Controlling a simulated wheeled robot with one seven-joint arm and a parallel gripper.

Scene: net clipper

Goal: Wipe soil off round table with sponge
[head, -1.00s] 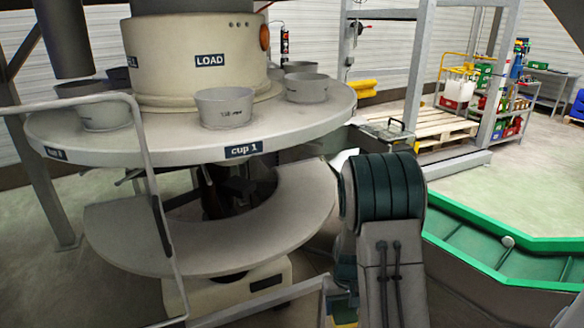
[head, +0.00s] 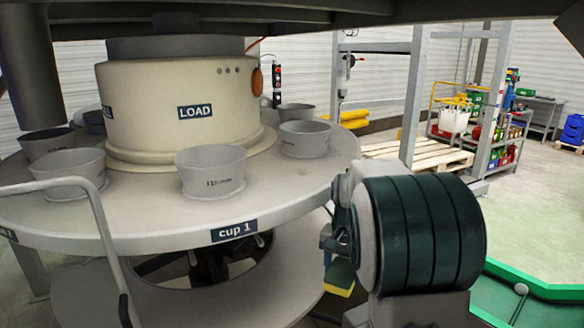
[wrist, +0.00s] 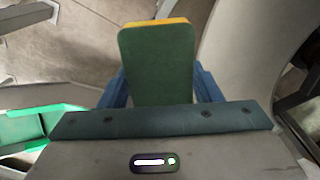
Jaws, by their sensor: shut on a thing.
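The round table (head: 290,192) is a pale grey disc around a cream "LOAD" drum, with a "cup 1" label on its rim. Its top looks mostly clean grey; I cannot make out soil on it. The sponge (head: 340,275), yellow with a green side, hangs below the rim's right end in the head view. In the wrist view the sponge (wrist: 158,65) shows its green face, yellow at the far edge. My gripper (wrist: 160,90) is shut on the sponge, with blue fingers on both sides. In the head view my arm partly hides the gripper.
Several grey cups stand on the table, the nearest (head: 210,172) at the front and another (head: 305,138) at right. A lower pale shelf (head: 250,290) sits beneath. A metal handrail (head: 90,200) is at left; a green-edged conveyor (head: 520,290) is at lower right.

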